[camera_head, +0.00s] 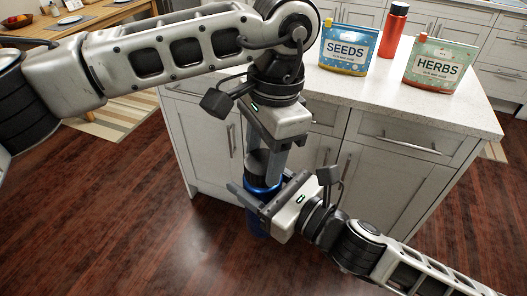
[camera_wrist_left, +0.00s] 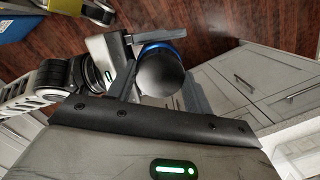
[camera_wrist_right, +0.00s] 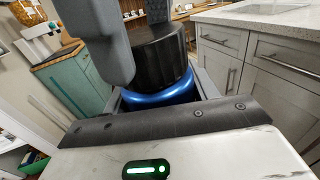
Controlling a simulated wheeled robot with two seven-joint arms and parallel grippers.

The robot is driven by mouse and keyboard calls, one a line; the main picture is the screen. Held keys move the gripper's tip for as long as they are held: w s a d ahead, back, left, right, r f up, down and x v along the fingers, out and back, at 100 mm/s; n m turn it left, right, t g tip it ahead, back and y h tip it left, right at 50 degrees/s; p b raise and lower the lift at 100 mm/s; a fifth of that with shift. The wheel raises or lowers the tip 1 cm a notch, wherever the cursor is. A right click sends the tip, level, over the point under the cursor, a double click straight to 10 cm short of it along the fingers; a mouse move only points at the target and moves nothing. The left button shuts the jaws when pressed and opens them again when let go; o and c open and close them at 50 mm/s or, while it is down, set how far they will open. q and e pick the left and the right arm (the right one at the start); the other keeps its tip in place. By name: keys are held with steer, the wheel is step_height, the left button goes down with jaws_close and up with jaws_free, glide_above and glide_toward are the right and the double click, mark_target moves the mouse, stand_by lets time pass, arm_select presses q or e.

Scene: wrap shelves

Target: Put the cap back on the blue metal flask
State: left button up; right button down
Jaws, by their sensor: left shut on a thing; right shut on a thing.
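The blue metal flask (camera_head: 259,222) is held upright in front of the island, above the floor. My right gripper (camera_head: 262,194) is shut around its upper body. The black cap (camera_wrist_right: 155,55) is directly over the flask's blue shoulder (camera_wrist_right: 160,95) in the right wrist view, with no clear gap showing. Whether it is threaded on cannot be told. My left gripper (camera_head: 272,155) points down from above and is shut on the cap. The left wrist view shows the cap's round top (camera_wrist_left: 160,75) between the fingers, with a blue edge of the flask behind it.
The island counter (camera_head: 440,105) behind my grippers holds a blue SEEDS packet (camera_head: 347,50), a green HERBS packet (camera_head: 438,65) and a red bottle (camera_head: 392,32). Cabinet doors (camera_head: 385,185) face me close behind the flask. The wooden floor (camera_head: 130,225) is clear at left.

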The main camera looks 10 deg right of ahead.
arm_select(q)
steer(key=o, duration=1)
steer(key=shift+c, duration=0.2)
steer(key=shift+r, duration=2.3)
